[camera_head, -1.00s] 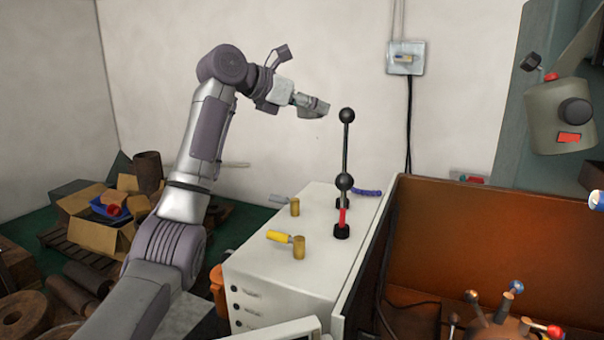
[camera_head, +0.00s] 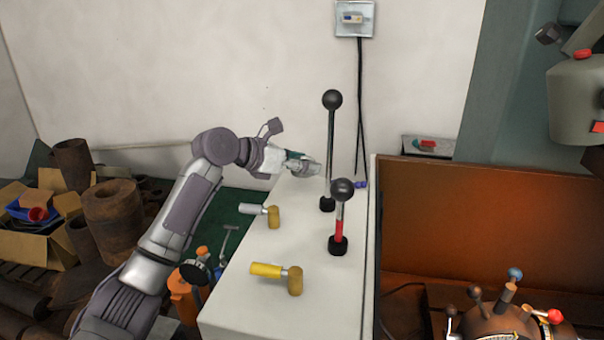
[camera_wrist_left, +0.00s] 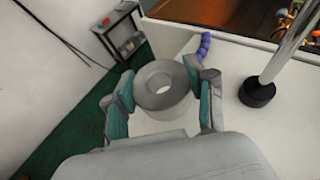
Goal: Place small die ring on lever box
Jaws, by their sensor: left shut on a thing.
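In the head view my left gripper (camera_head: 308,166) is over the far end of the lever box (camera_head: 325,285), left of the tall lever; the ring is hard to make out there. The lever box has a white top. I cannot tell whether the ring touches it. My right gripper is not in view.
A tall black-knobbed lever (camera_head: 331,140) and a shorter red-sleeved lever (camera_head: 339,225) stand on the box. A brown panel (camera_head: 480,215) rises to the right.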

